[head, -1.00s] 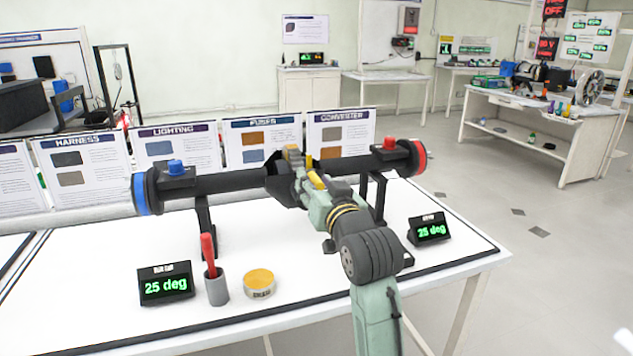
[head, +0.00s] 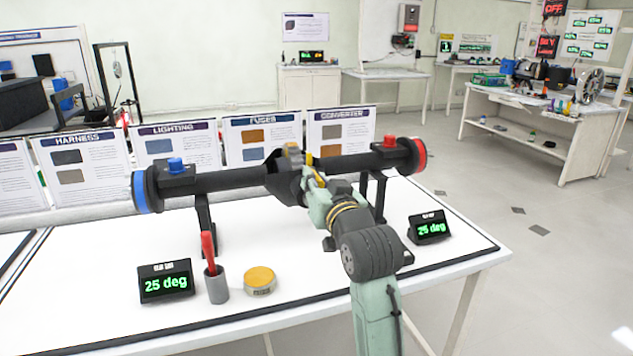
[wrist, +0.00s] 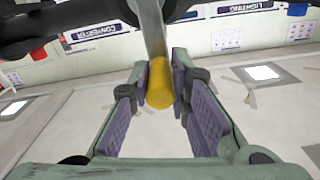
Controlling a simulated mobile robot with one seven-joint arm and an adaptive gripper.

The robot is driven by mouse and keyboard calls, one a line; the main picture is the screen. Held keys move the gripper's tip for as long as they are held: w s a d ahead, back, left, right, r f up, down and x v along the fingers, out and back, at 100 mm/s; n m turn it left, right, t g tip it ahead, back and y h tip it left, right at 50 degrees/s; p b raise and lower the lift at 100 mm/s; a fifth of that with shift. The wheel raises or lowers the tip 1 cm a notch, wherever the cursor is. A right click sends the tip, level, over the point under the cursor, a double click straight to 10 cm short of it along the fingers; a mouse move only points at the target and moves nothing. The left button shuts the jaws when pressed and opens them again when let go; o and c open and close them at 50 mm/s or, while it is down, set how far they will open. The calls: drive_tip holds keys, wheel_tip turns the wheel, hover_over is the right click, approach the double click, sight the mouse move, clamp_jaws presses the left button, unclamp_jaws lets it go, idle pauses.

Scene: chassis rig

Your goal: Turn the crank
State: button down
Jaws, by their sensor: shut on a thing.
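A dark axle tube (head: 235,180) lies across stands on the white bench, with a blue ring at its left end and a red ring at its right end. The crank sits near the tube's middle; its yellow handle (wrist: 160,84) and grey lever (wrist: 152,30) show in the wrist view. My gripper (wrist: 160,92) has its purple pads on either side of the yellow handle and is shut on it. In the head view my gripper (head: 306,178) is at the middle of the tube and partly hides the crank.
Two displays, left (head: 165,281) and right (head: 429,227), both read 25 deg. A grey cup (head: 216,286) with a red-handled tool and a yellow-topped tin (head: 260,281) stand in front of the tube. Upright info panels (head: 180,149) line the back.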

drive_tip(key=shift+d, duration=0.1)
idle(0.5)
drive_tip(key=shift+w+d+f+m+p, duration=0.35)
drive_tip(key=shift+d+m+p, duration=0.5)
drive_tip(key=shift+m+p, duration=0.8)
drive_tip(key=shift+w+d+f+m+p, duration=0.2)
drive_tip(key=shift+d+f+m+p, duration=0.7)
drive_tip(key=shift+m, duration=1.2)
drive_tip(key=shift+w+d+f+m+p, duration=0.2)
drive_tip(key=shift+d+m+p, duration=0.55)
drive_tip(key=shift+m+p, duration=1)
drive_tip(key=c, duration=1.5)
unclamp_jaws()
drive_tip(key=shift+r, duration=0.1)
